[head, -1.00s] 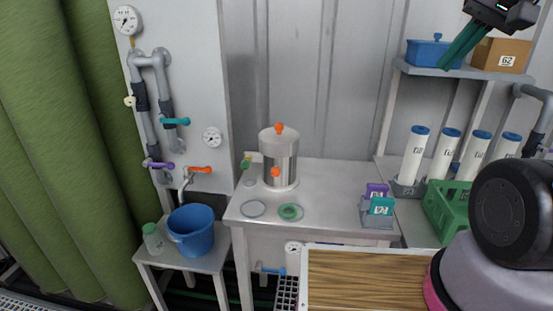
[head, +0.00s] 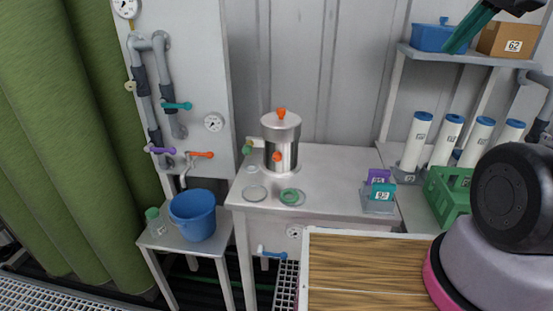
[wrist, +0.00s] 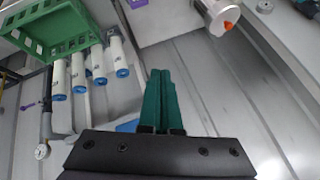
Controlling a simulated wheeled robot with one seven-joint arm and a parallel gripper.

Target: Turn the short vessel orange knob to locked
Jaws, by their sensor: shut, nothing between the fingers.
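The short vessel (head: 283,150) is a steel cylinder standing on the grey table. One orange knob (head: 281,113) sits on top of its lid and another orange knob (head: 277,157) is on its front side. I cannot read a locked mark on either. In the wrist view the vessel (wrist: 213,12) shows at the top right with one orange knob (wrist: 228,25). My gripper (wrist: 160,75) has teal fingers, shut and empty. In the head view the gripper (head: 452,46) is at the top right, in front of the shelf and far from the vessel.
White tubes with blue caps (head: 449,140) and a green crate (head: 449,190) stand right of the table (head: 330,165). A blue bucket (head: 193,215) stands lower left.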

